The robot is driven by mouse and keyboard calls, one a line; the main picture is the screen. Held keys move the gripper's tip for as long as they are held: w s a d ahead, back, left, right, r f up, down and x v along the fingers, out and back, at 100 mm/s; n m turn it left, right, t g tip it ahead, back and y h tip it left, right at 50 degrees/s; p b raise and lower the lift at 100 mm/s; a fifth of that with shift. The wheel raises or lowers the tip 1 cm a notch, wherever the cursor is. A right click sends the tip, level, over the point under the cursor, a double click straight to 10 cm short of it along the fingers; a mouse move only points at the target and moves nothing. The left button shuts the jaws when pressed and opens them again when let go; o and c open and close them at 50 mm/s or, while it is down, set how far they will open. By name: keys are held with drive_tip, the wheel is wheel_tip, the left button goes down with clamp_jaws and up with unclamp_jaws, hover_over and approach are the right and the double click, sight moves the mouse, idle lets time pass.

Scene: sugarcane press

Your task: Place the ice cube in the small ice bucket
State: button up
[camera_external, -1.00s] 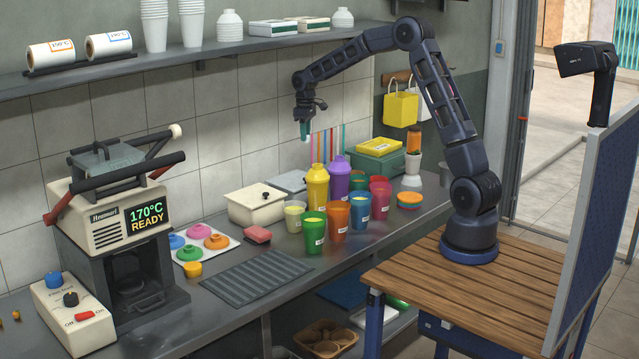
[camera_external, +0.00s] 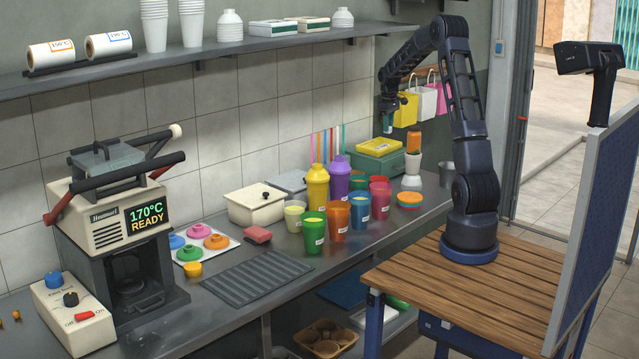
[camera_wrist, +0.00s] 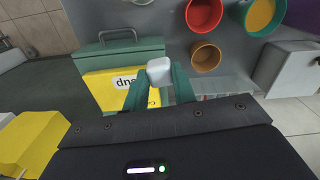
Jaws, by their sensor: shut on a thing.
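My gripper (camera_external: 387,132) is at the back right of the counter, above the green box, with its fingers pointing down. In the wrist view, its green fingers (camera_wrist: 158,84) are shut on a whitish ice cube (camera_wrist: 159,70) at their tips. The cube is held in the air over the green box's edge and is too small to make out in the external view. A small grey metal bucket (camera_external: 446,174) stands at the counter's right end, apart from my gripper. I cannot tell what is inside it.
The green box (camera_external: 393,165) carries a yellow box (camera_external: 379,147). Several coloured cups (camera_external: 337,217) stand left of it. Bags (camera_external: 406,110) hang on the wall behind.

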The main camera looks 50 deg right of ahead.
drive_tip(key=s+d+f+m, duration=0.1)
drive_tip(key=s+d+f, duration=0.2)
drive_tip(key=s+d, duration=0.7)
drive_tip(key=s+d+f+m, duration=0.1)
drive_tip(key=s+d+f, duration=0.1)
drive_tip(key=s+d, duration=0.8)
wheel_tip(320, 180, down, 11)
drive_tip(key=s+a, duration=0.2)
drive_tip(key=shift+r, duration=0.2)
drive_tip(key=o, duration=1)
wheel_tip(320, 180, up, 7)
